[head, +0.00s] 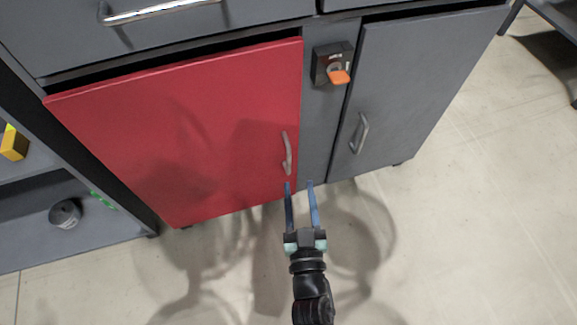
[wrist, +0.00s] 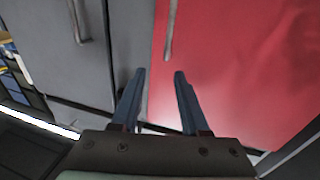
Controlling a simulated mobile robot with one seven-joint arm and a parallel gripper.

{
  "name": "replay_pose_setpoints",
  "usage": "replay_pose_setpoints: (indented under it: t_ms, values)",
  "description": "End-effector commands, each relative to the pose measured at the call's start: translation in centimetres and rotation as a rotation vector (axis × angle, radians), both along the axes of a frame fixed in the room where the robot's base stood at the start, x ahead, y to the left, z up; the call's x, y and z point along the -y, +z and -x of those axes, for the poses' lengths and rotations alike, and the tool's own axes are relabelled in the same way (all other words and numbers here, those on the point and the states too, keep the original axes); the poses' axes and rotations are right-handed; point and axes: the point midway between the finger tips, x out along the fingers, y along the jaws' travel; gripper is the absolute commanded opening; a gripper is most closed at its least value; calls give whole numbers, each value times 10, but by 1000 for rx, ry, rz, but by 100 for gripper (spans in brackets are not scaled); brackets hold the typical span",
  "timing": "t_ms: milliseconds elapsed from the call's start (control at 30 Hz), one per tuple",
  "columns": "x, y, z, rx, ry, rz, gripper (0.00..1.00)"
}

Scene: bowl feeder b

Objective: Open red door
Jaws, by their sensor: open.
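The red door (head: 190,130) is the left door of a grey cabinet and looks closed or nearly so. Its metal handle (head: 287,153) is upright near the door's right edge. My gripper (head: 300,184) is open and empty, just below the handle in the head view, with its fingers pointing at the cabinet. In the wrist view, the red door (wrist: 235,70) fills the right side, and its handle (wrist: 171,30) is ahead of the fingers (wrist: 161,75), above the right fingertip. The handle is not between the fingers.
A grey door (head: 415,90) with its own handle (head: 360,133) is at the right. A black box with an orange part (head: 337,72) is on the panel between the doors. A drawer handle (head: 150,11) is above. An open shelf (head: 95,240) stands at the left. The floor in front is clear.

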Motion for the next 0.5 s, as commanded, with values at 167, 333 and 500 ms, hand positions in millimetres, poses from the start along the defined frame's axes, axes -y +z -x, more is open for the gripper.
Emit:
replay_pose_setpoints:
  t_ms: [167,333,500]
  values:
    - [-6,-49,21,-42,27,-13,45]
    - [-8,-52,13,-45,32,-14,45]
    - [-12,-53,-17,-42,32,-12,45]
